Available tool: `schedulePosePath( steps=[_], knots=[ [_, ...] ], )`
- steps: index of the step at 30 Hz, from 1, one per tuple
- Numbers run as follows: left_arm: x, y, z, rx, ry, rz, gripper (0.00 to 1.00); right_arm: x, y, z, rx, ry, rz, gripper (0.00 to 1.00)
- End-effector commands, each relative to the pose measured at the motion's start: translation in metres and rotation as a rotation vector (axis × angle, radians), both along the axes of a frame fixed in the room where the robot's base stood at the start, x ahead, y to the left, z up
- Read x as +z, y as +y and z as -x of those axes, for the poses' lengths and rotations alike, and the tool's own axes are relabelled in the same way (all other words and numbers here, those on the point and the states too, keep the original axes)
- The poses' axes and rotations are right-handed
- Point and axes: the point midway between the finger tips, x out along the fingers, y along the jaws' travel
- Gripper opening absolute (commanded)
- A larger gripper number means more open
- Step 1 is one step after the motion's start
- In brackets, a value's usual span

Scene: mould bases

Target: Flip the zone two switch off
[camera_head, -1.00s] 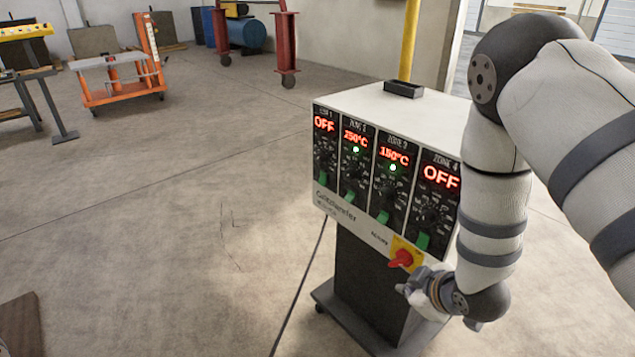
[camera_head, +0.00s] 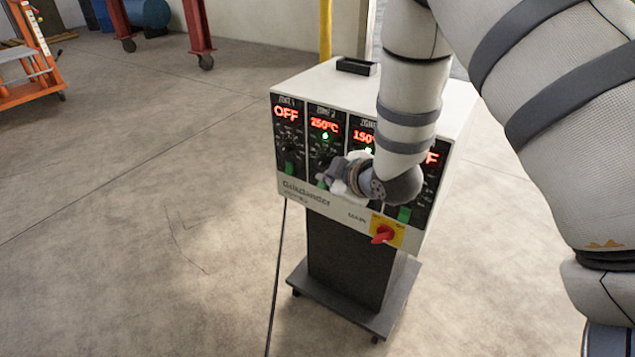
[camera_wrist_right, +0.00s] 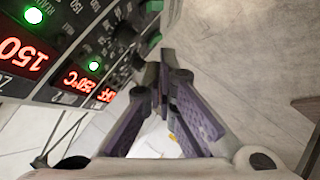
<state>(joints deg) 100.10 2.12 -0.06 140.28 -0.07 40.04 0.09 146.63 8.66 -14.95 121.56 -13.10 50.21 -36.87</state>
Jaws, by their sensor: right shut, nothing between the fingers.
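The control cabinet (camera_head: 300,185) has a row of zone panels with red displays. The zone two panel (camera_head: 324,152) reads 250°C with its green lamp lit. Its green switch, low on the panel, is mostly hidden behind my right gripper (camera_head: 330,176) in the head view. In the right wrist view the zone two display (camera_wrist_right: 79,80) and lamp are lit, and a green switch (camera_wrist_right: 153,41) lies close to the fingertips. My right gripper (camera_wrist_right: 166,62) is shut and empty, its tips near the panel face. I cannot tell whether they touch the switch. My left gripper is out of view.
The zone one panel (camera_head: 287,135) reads OFF; zone three shows 150 and is partly covered by my arm. A red main knob on a yellow plate (camera_head: 386,234) sits below. A black tray (camera_head: 357,66) lies on top.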

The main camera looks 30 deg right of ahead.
Motion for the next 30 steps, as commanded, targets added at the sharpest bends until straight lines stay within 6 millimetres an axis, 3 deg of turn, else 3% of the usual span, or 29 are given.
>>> schedulePosePath(
  steps=[5, 15, 21, 30],
  knots=[
    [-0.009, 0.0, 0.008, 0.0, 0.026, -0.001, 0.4, -0.02, -0.003, -0.02, 0.0, 0.005, 0.001, 0.0],
    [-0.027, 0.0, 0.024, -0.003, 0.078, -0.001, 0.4, -0.063, -0.012, -0.081, 0.0, 0.006, -0.001, 0.0],
    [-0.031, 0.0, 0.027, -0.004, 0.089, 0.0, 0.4, -0.085, -0.029, -0.086, -0.002, 0.004, -0.001, 0.0],
    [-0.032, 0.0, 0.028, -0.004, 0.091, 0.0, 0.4, -0.089, -0.033, -0.089, -0.001, 0.001, -0.001, 0.0]
  ],
)
